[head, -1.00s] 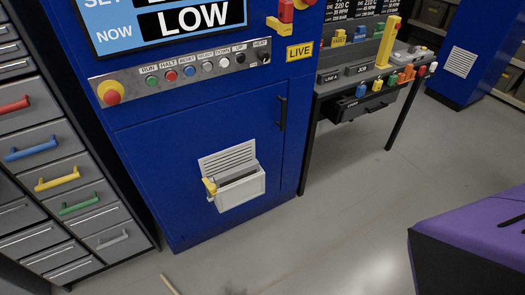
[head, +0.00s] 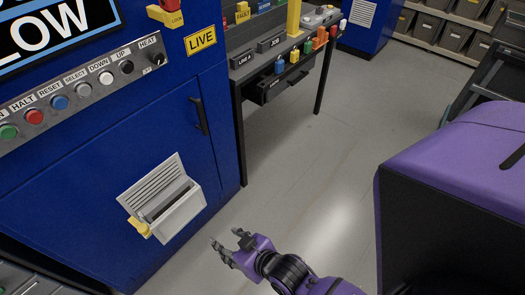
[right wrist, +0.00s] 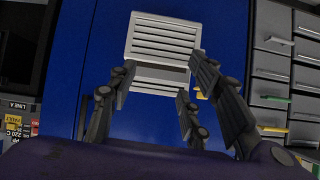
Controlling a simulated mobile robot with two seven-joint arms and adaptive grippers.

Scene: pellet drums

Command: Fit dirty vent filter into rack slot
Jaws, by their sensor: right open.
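A white louvred vent (head: 150,180) is on the blue cabinet door, with an open-topped white slot box (head: 180,215) below it. The vent also shows in the right wrist view (right wrist: 165,38). A grey strip shows at the slot's mouth; I cannot tell whether it is the dirty filter. A yellow latch (head: 139,227) sits at the box's left end. My right gripper (head: 228,243) is open and empty, apart from the box and to its right in the head view. In the right wrist view its open fingers (right wrist: 160,85) frame the vent. My left gripper is out of view.
A workbench (head: 270,60) with coloured handles and a dark drawer stands right of the cabinet. A black door handle (head: 199,115) and a button panel (head: 80,90) are on the cabinet. Clear grey floor (head: 310,180) lies between them and me.

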